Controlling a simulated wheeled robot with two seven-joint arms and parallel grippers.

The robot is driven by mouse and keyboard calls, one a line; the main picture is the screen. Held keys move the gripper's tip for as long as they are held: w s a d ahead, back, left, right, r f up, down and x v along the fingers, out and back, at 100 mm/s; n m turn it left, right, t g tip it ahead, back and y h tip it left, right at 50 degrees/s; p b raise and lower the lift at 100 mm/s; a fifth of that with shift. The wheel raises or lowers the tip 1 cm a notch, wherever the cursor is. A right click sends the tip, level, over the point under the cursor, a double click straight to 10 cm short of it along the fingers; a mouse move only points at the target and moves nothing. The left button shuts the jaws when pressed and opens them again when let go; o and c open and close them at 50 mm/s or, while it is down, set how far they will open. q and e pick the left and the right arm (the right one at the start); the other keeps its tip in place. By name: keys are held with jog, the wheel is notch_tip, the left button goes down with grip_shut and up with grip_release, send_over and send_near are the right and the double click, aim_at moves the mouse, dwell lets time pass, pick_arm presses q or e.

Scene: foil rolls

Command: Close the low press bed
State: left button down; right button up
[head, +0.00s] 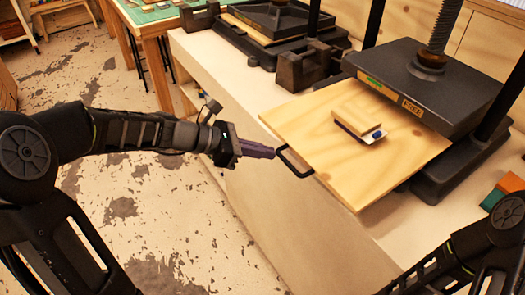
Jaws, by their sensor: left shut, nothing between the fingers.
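The press bed (330,115) is a pale wooden board, pulled out to the left from under the dark platen (430,85) of the nearer press. A black loop handle (296,163) sticks out from its left edge. A small wooden block (357,121) lies on the bed, on top of something white and blue. My left gripper (272,153) is shut and empty, its tip at the handle's far end; I cannot tell whether they touch. My right arm shows at the lower right, but its gripper is out of view.
A second press (275,20) stands farther back on the white bench (205,60). Dark blocks (305,66) sit between the presses. Orange and green items (507,187) lie at the right. The floor left of the bench is clear.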

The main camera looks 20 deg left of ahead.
aim_at(329, 117)
pick_arm(q)
jog(key=w+d+p, duration=0.1)
jog(key=w+d, duration=0.3)
jog(key=w, duration=0.1)
jog(key=w+d+p, duration=0.2)
jog(key=w+d, duration=0.2)
jog(key=w, duration=0.1)
jog(key=w+d+p, duration=0.1)
jog(key=w+d, duration=0.3)
jog(key=w, duration=0.1)
jog(key=shift+d+r+p, duration=0.2)
jog(key=shift+d+p, duration=0.1)
jog(key=shift+d, duration=0.05)
jog(key=w+d, duration=0.2)
jog(key=w+d+p, duration=0.1)
jog(key=w+d, duration=0.1)
jog(key=w, duration=0.1)
jog(key=shift+w+d+f+p, duration=0.15)
jog(key=shift+f+p, duration=0.05)
jog(key=shift+p, duration=0.1)
jog(key=shift+w+d+r, duration=0.1)
